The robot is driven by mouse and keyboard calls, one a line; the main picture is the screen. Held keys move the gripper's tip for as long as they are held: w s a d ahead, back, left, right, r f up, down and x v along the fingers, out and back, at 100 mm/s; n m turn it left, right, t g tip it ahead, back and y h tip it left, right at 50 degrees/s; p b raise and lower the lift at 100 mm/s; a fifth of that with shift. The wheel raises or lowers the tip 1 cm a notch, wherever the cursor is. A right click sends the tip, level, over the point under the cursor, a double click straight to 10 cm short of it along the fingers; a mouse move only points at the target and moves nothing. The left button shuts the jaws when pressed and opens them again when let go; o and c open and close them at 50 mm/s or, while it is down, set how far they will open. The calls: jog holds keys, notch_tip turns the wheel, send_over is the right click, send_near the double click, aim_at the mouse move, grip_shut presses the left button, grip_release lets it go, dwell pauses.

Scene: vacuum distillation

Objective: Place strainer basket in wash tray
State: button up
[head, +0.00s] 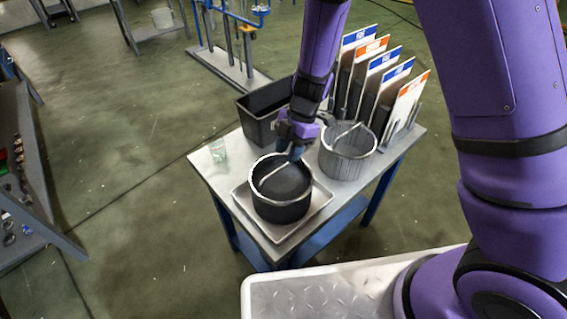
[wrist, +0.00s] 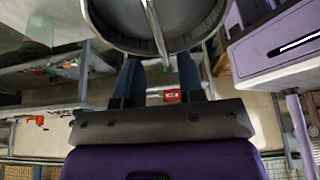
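A dark round basket (head: 281,196) with a pale rim and a bar handle across its top appears to sit inside the shallow metal wash tray (head: 241,201). A second, grey ribbed basket (head: 347,163) with a similar handle stands on the table to the right, outside the tray. My gripper (head: 295,152) is at the far rim of the dark basket. In the wrist view, the basket (wrist: 190,38) fills the top, and the fingers (wrist: 158,72) stand wide apart on either side of the handle's end. I see no clear grip on it.
A black open bin (head: 262,110) stands behind the tray. A rack of upright signboards (head: 375,80) fills the table's back right. A clear glass (head: 218,151) stands at the left edge. Bare table (head: 222,175) shows left of the tray.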

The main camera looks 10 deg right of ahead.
jog(key=v, duration=0.6)
jog(key=w+d+r+m+t+y, duration=0.25)
jog(key=w+r+m+t, duration=0.4)
jog(key=r, duration=0.65)
jog(key=d+r+m+t+h, duration=0.5)
jog(key=d+r+m+t, duration=0.1)
jog(key=d+r, duration=0.55)
jog(key=s+d+r+m+h, duration=0.3)
jog(key=s+d+r+m, duration=0.1)
jog(key=s+d+m, duration=0.6)
jog(key=s+a+m+g+y, duration=0.1)
jog(key=s+a+m+g, duration=0.1)
jog(key=s, duration=1.5)
jog(key=a+f+g, duration=0.1)
jog(key=g, duration=0.1)
jog(key=shift+s+a+g+y, duration=0.15)
jog(key=shift+s+g+y, duration=0.2)
